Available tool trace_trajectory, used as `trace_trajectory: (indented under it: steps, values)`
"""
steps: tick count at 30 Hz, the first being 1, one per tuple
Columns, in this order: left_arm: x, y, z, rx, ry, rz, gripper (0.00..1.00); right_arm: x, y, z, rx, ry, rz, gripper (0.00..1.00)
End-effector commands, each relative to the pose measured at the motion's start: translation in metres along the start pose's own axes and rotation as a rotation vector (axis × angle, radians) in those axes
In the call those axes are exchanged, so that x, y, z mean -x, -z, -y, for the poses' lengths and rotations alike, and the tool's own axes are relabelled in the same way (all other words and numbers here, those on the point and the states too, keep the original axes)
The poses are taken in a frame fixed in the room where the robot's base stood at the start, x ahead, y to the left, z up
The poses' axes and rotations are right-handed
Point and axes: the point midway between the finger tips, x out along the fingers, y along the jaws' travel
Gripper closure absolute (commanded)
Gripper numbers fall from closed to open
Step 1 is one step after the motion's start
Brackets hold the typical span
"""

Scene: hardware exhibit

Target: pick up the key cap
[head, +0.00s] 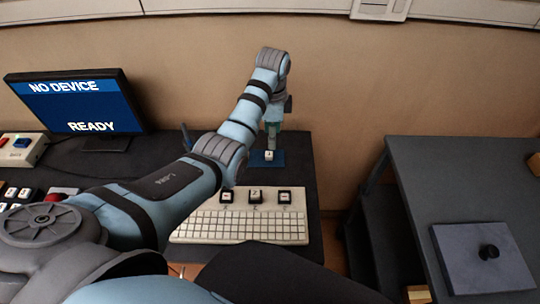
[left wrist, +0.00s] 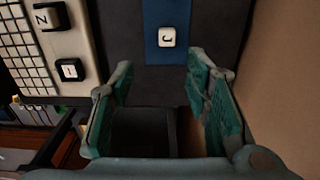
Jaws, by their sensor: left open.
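A white key cap with a black letter J (left wrist: 167,37) sits on a blue mat (left wrist: 154,57). In the head view the key cap (head: 269,156) is small on the blue mat (head: 281,161), at the back right of the dark desk. My left gripper (head: 272,133) points down just above and behind it there. In the left wrist view the left gripper (left wrist: 160,64) has its teal fingers apart with nothing between them. The key cap lies beyond the fingertips, apart from them. My right gripper is not in view.
A white keyboard (head: 240,227) with a row of larger black-based key caps (head: 256,196) stands in front of the mat. A monitor (head: 76,98) reads NO DEVICE, READY. A grey table (head: 450,180) stands to the right across a gap. A wall (head: 340,75) rises close behind.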

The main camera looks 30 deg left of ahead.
Motion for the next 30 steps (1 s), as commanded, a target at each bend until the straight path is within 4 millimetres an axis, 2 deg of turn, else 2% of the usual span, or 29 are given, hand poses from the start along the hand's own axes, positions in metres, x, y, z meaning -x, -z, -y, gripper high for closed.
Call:
trace_trajectory:
  steps: [3, 8, 15, 22, 28, 30]
  values:
    - [-0.029, 0.000, 0.000, 0.000, 0.000, 0.000, 0.57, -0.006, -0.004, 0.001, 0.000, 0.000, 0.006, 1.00]
    - [-0.049, -0.001, 0.002, 0.001, 0.001, 0.000, 0.57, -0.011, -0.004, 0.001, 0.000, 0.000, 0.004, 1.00]
    - [-0.092, -0.004, 0.009, 0.004, 0.001, -0.001, 0.57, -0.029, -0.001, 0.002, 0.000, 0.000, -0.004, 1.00]
    - [-0.094, -0.004, 0.009, 0.004, 0.004, -0.002, 0.57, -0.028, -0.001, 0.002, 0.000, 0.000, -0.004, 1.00]
    - [-0.093, -0.004, 0.009, 0.004, 0.003, -0.002, 0.87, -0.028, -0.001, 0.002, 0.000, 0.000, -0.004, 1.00]
    - [-0.093, -0.004, 0.009, 0.004, 0.003, -0.002, 0.90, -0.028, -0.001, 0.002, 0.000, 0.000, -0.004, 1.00]
